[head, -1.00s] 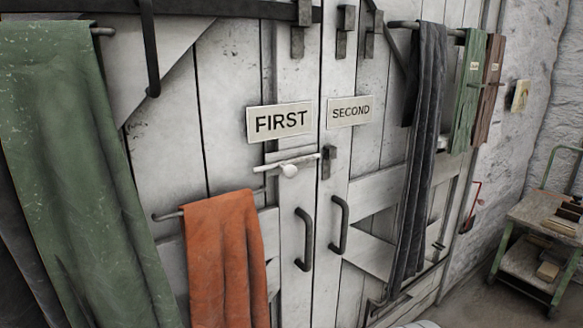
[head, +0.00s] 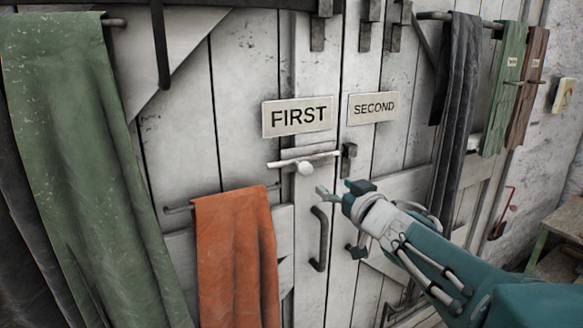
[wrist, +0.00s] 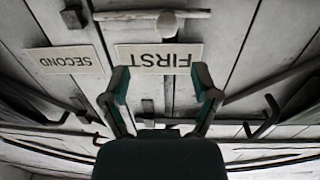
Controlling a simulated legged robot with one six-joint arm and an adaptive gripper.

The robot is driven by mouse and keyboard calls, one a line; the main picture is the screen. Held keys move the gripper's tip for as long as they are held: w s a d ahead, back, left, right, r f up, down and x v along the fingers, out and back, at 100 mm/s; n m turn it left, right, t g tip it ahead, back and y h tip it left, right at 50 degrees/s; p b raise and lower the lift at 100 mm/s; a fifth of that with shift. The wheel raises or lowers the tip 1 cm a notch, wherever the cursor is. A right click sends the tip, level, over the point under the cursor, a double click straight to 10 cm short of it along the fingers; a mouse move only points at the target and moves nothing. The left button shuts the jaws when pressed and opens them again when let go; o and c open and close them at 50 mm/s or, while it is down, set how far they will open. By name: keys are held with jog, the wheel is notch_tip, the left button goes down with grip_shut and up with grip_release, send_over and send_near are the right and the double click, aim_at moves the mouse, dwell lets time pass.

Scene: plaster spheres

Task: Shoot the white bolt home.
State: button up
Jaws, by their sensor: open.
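The white bolt (head: 285,162) is a slim rod with a round knob (head: 305,168), lying across the left door leaf under the FIRST sign (head: 297,117). A dark keeper (head: 348,160) sits on the right leaf, just off the rod's right end. The wrist view is upside down; there the bolt (wrist: 130,15) and keeper (wrist: 73,18) show at the top edge with a small gap between them. My gripper (head: 336,190) is open and empty, below and right of the knob, apart from it. Its spread fingers (wrist: 161,75) also show in the wrist view.
A SECOND sign (head: 372,107) is on the right leaf. A dark pull handle (head: 319,238) is just below my gripper. An orange cloth (head: 236,255) hangs lower left, a green cloth (head: 85,150) far left, and a dark cloth (head: 460,100) at right.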

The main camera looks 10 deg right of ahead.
aim_at(309, 170)
jog(key=shift+n+y, duration=0.3)
jog(key=shift+y, duration=0.3)
jog(key=x, duration=1.1)
jog(key=shift+w+a, duration=0.1)
jog(key=shift+a, duration=0.1)
jog(key=shift+d, duration=0.1)
grip_shut()
